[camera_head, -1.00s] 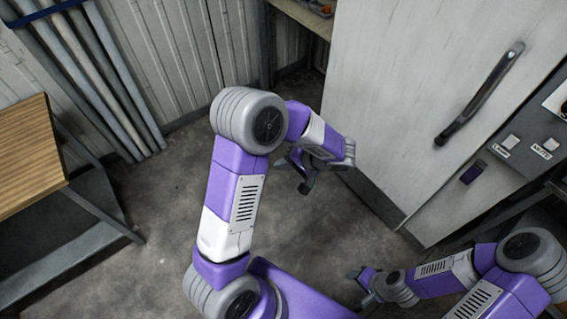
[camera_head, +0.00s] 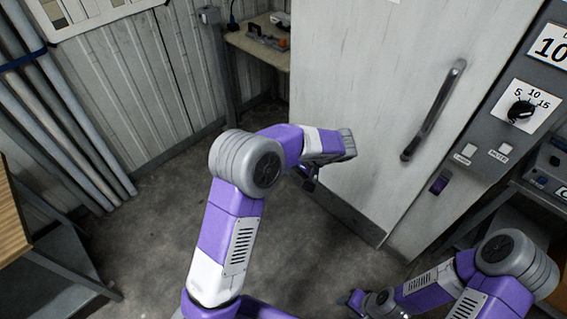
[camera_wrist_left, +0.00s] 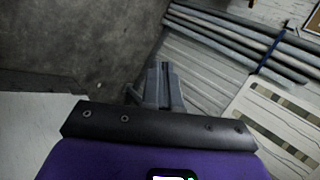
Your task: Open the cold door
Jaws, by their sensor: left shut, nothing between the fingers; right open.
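The cold door (camera_head: 370,90) is a large pale, scuffed panel in the head view, with a long dark bar handle (camera_head: 433,110) near its right side. I cannot tell for certain whether it is fully closed. My left gripper (camera_head: 310,182) is at the door's lower left, well away from the handle, partly hidden by its own wrist. In the left wrist view its fingers (camera_wrist_left: 163,85) are together and empty. My right gripper (camera_head: 350,298) is low, near the bottom edge of the view, below the door; it is open and apart from the handle.
A grey control panel (camera_head: 497,125) with a dial (camera_head: 521,110) and small switches stands right of the door. A shelf with tools (camera_head: 262,42) is left of it. Pipes (camera_head: 60,120) lean on the corrugated wall. A wooden-topped table (camera_head: 12,225) is at left. Concrete floor between is clear.

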